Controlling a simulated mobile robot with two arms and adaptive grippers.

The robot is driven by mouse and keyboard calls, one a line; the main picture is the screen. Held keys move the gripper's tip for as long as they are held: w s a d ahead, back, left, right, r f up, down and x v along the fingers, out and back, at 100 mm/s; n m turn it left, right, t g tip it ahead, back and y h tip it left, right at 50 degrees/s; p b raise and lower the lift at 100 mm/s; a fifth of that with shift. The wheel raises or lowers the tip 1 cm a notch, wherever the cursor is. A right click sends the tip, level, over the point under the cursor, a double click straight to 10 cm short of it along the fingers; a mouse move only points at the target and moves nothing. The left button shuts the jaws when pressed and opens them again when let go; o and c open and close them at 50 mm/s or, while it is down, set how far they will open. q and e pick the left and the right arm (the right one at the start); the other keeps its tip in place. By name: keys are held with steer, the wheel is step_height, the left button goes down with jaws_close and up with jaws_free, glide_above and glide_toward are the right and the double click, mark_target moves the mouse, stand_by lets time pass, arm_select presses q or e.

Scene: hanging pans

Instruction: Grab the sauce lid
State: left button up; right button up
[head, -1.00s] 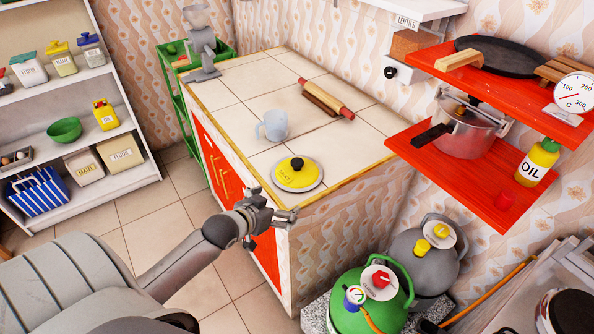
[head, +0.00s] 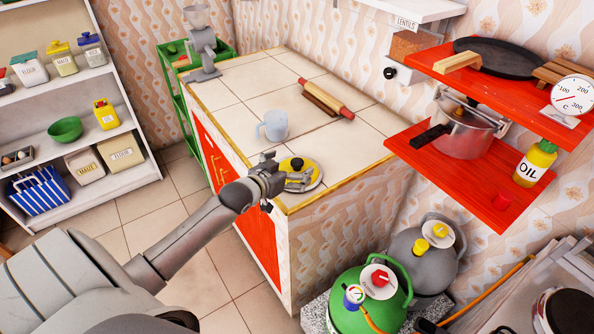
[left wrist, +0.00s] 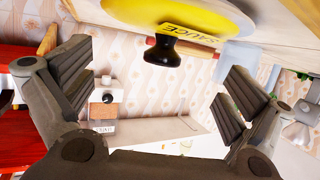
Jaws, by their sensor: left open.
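The sauce lid (head: 312,168) is a yellow disc with a pale rim and a black knob (head: 297,163). It lies on the near end of the tiled counter, partly hidden behind my gripper in the head view. My left gripper (head: 284,172) is open and empty at the counter's near edge, just in front of the lid. In the left wrist view, the lid (left wrist: 190,14) is at the top, with its "SAUCE" label and black knob (left wrist: 162,50) between and beyond the spread fingers (left wrist: 150,95). I see no contact with the knob. My right gripper is not in view.
A pale blue mug (head: 273,126) and a rolling pin (head: 327,99) are farther back on the counter (head: 262,100). Red shelves (head: 440,178) with a pot (head: 466,131) jut out at right. Green and grey gas cylinders (head: 372,300) stand below.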

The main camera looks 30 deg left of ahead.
mark_target(293, 165)
arm_select(q)
steer(key=shift+p+x, duration=0.3)
steer(key=shift+x, duration=1.85)
steer(key=shift+a+f, duration=0.1)
